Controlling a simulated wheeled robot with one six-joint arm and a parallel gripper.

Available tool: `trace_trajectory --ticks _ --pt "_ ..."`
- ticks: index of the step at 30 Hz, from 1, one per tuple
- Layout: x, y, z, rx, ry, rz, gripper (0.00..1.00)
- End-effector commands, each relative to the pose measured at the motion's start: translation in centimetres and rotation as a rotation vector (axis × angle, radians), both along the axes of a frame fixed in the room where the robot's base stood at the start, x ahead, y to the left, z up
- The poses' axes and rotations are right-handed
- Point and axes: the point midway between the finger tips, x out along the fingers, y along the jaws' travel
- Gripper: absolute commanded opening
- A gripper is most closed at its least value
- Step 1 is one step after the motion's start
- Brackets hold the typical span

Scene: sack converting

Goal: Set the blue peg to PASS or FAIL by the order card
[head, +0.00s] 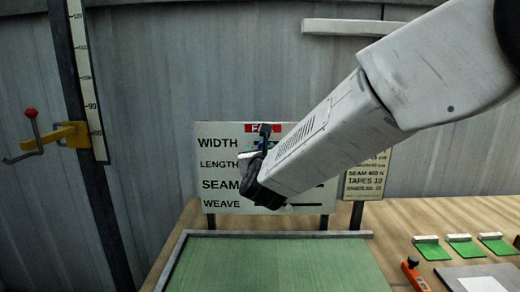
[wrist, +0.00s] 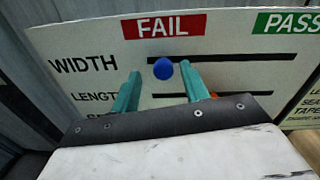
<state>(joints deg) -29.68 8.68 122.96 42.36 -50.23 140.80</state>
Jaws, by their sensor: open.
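The white board (head: 222,130) stands behind the bench, with rows WIDTH, LENGTH, SEAM and WEAVE. In the wrist view it shows a red FAIL label (wrist: 163,26) and a green PASS label (wrist: 288,23). The blue peg (wrist: 163,68) is at the left end of the WIDTH slot, below FAIL. My gripper (wrist: 158,82) is open, its teal fingers either side of and just below the peg, with no visible grip. In the head view my gripper (head: 262,145) is in front of the board. The order card (head: 368,180) is partly hidden by my arm; its lower lines read SEAM 400 N and TAPES 10.
A small orange thing (wrist: 213,95) shows behind the right finger. A green mat (head: 275,265) lies below the board. Green-and-white pieces (head: 465,245) and an orange-and-black tool (head: 414,272) lie at right. A ruled post with a yellow slider (head: 70,134) stands left.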

Motion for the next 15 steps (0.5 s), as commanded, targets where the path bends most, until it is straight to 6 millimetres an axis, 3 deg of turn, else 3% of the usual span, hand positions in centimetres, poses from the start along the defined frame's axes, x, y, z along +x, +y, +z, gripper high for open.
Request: trace_trajectory --ticks 9,15 --pt "-5.3 0.3 0.0 -0.001 0.0 0.004 0.45" --pt "-6.4 0.3 0.0 -0.001 0.0 0.003 0.45"
